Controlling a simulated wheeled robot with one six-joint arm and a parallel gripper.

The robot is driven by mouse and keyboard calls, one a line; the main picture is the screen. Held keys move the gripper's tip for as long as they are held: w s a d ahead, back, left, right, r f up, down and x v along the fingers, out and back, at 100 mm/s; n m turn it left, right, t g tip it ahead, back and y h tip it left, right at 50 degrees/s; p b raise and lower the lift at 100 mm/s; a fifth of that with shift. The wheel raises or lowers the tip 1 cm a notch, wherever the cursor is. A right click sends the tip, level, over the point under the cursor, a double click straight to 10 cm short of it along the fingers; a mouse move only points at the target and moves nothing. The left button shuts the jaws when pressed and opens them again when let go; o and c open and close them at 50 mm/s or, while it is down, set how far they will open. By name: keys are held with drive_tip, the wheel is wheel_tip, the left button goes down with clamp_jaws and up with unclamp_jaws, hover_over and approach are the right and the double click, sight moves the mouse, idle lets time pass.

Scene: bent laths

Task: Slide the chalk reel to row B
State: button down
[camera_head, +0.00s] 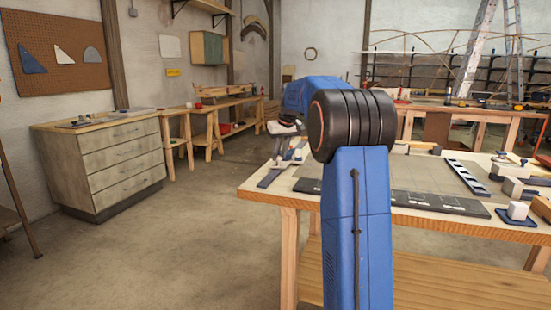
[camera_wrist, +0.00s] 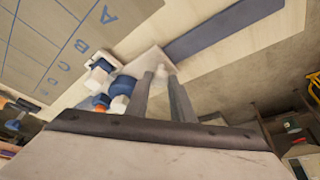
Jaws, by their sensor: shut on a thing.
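My gripper (camera_wrist: 163,74) is shut with its two grey fingers close together on a small pale piece (camera_wrist: 161,69) in the wrist view. Only a little of this piece shows, and I cannot tell for sure whether it is the chalk reel. The grey lined board (camera_wrist: 42,38) lies at the upper left of the wrist view, with blue row letters along its edge. Row B's letter (camera_wrist: 80,45) stands between A and C. The gripped piece is outside the board, beside its lettered edge. In the head view my gripper is at the left end of the table, partly hidden by my arm.
White and blue pieces (camera_wrist: 98,80) and a blue, orange and white group (camera_wrist: 119,96) stand close beside the fingers. A long blue strip (camera_wrist: 225,30) lies on the worktable (camera_head: 262,187). Blocks (camera_head: 517,210) crowd the table's right side. The board's middle looks clear.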

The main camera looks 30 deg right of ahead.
drive_tip(key=shift+w+d, duration=0.4)
drive_tip(key=shift+d, duration=0.1)
drive_tip(key=c, duration=1.6)
unclamp_jaws()
drive_tip(key=shift+o, duration=0.2)
drive_tip(key=d+v, duration=0.1)
drive_tip(key=v, duration=1.6)
drive_tip(key=shift+a+r, duration=0.25)
drive_tip(key=shift+a, duration=0.2)
drive_tip(key=shift+s, duration=0.1)
